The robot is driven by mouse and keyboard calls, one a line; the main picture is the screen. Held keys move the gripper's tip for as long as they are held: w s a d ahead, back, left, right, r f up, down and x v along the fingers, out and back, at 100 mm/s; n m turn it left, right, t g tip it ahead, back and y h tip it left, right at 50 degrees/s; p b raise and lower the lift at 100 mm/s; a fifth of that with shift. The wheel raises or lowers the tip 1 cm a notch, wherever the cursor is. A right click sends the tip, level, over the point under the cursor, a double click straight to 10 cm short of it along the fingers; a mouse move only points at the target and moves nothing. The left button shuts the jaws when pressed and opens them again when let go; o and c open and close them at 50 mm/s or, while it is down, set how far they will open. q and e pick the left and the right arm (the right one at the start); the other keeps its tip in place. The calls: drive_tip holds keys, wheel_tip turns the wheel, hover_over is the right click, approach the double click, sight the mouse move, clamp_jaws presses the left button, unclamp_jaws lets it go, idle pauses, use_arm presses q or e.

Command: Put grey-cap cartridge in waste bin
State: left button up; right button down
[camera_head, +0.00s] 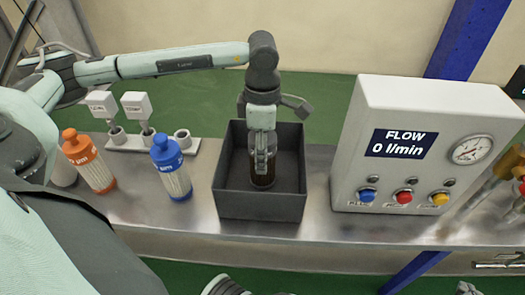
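The waste bin (259,207) is a dark grey open box on the metal bench.
A blue-cap cartridge (171,168) and an orange-cap cartridge (89,162) stand left of the bin. A white flow panel (427,140) with a gauge and buttons reads 0 l/min at the right.

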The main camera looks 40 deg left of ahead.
use_arm(q)
drive_tip(key=o, duration=1.5)
drive_tip(key=shift+c, duration=0.2)
use_arm(e)
drive_tip(key=shift+w+a+r, duration=0.25)
drive_tip(key=shift+a+r, duration=0.15)
drive_tip(key=shift+a, duration=0.1)
drive_tip(key=shift+d, duration=0.1)
use_arm(q)
drive_tip(key=shift+r, duration=0.1)
wheel_tip(320, 180, up, 12)
drive_tip(key=shift+f+p, duration=0.15)
drive_tip(key=shift+p, duration=0.45)
use_arm(e)
drive_tip(key=s+d+f+g+h, duration=0.1)
drive_tip(key=s+d+f+g, duration=0.1)
drive_tip(key=s+d+f, duration=0.2)
drive_tip(key=shift+s+d+m+g+h, duration=0.3)
drive_tip(key=shift+s+d+g, duration=0.05)
drive_tip(key=shift+d+g, duration=0.05)
